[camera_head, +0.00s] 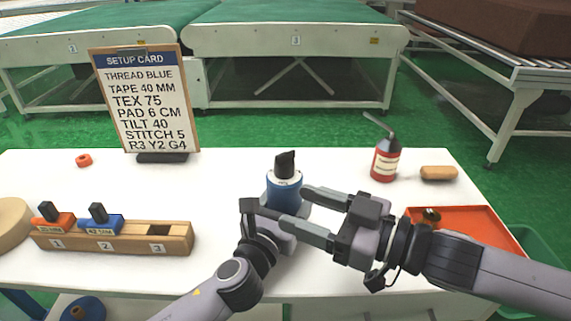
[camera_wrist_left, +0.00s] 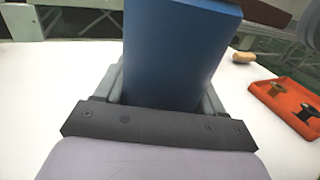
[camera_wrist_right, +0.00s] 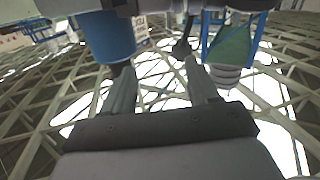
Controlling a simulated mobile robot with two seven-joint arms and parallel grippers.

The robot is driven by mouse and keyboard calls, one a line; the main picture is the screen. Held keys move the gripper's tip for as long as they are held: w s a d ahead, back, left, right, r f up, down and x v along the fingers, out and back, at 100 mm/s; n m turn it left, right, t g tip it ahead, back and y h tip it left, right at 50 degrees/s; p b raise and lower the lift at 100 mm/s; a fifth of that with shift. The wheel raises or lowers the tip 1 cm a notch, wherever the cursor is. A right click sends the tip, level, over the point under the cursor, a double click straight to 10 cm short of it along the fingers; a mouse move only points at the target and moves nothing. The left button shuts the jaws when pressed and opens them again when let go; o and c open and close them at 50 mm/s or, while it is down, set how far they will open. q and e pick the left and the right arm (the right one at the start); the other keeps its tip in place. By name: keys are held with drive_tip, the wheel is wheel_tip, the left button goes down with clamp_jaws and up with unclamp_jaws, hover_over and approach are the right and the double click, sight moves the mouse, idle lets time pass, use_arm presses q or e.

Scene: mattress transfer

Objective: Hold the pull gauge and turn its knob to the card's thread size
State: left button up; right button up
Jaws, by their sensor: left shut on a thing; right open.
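The pull gauge (camera_head: 284,187) is a blue upright cylinder with a pale band and a black knob (camera_head: 286,163) on top. Its scale marks are too small to read. My left gripper (camera_head: 270,212) is shut on the gauge's body, which fills the middle of the left wrist view (camera_wrist_left: 175,50). My right gripper (camera_head: 296,206) is open, its fingers pointing left beside the gauge, below the knob, and overlapping the left gripper in the head view. The setup card (camera_head: 146,100) stands at the back left and reads TEX 75.
A wooden block (camera_head: 115,238) with numbered slots holds orange and blue pieces at front left. A red bottle (camera_head: 386,162), a tan piece (camera_head: 438,173) and an orange tray (camera_head: 470,222) are at right. An orange ring (camera_head: 84,160) lies near the card. The table's back middle is clear.

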sight(293, 169)
drive_tip(key=w+d+r, duration=0.1)
drive_tip(key=w+d, duration=0.3)
drive_tip(key=d, duration=0.3)
drive_tip(key=shift+g+y, duration=0.4)
drive_tip(key=shift+r+x, duration=0.2)
drive_tip(key=shift+x, duration=5.7)
drive_tip(key=c, duration=0.8)
drive_tip(key=shift+s+a, duration=0.1)
drive_tip(key=shift+c, duration=0.3)
